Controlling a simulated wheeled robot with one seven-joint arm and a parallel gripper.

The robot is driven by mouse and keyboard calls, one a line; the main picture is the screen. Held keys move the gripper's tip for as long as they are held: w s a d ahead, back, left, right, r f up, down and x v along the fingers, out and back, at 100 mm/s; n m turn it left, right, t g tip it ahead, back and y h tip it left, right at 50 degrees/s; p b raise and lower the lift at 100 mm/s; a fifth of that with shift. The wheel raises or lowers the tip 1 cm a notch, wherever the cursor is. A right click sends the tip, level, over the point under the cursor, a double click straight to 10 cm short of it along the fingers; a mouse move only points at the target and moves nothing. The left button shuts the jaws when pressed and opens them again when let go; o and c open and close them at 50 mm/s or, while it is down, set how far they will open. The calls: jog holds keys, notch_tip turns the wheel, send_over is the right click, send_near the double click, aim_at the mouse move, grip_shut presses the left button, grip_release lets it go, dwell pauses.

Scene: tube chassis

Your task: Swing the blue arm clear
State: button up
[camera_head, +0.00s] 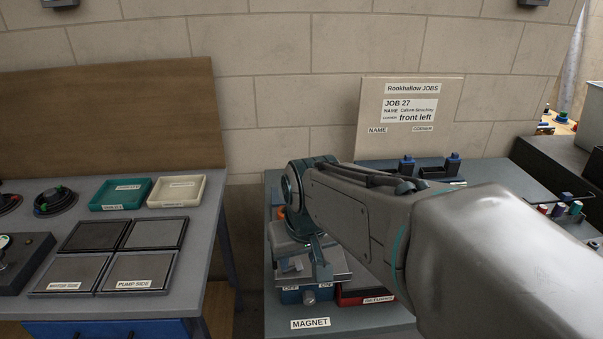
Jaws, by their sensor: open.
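My arm reaches in from the right across the right-hand bench, and my gripper (306,264) hangs at its end, pointing down. It is open, over a grey-topped unit with a blue front (290,296). The unit carries small white labels and a round knob. A red-fronted unit (366,297) sits to its right, partly hidden by my arm. I cannot pick out a separate blue arm for certain; my arm and gripper cover much of this area. Whether the fingers touch anything cannot be told.
A sign board (446,142) reads JOB 27, front left. The right bench (284,327) has a MAGNET label at its front. The left bench (210,225) holds a green tray (121,193), a cream tray (177,191) and several dark square pads. A gap separates the benches.

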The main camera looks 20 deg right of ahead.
jog(key=w+d+r+m+t+h+p, duration=0.1)
jog(key=w+d+r, duration=0.1)
jog(key=w+d, duration=0.8)
jog(key=w+d+r+m+p, duration=0.15)
jog(key=w+d, duration=0.45)
jog(key=w, duration=0.7)
jog(key=p+x, duration=0.2)
jog(key=x, duration=1.1)
jog(key=shift+w+f, duration=0.1)
jog(key=shift+f, duration=0.05)
jog(key=shift+a, duration=0.1)
jog(key=shift+c, duration=0.2)
grip_shut()
jog(key=shift+a, duration=0.1)
jog(key=shift+w, duration=0.1)
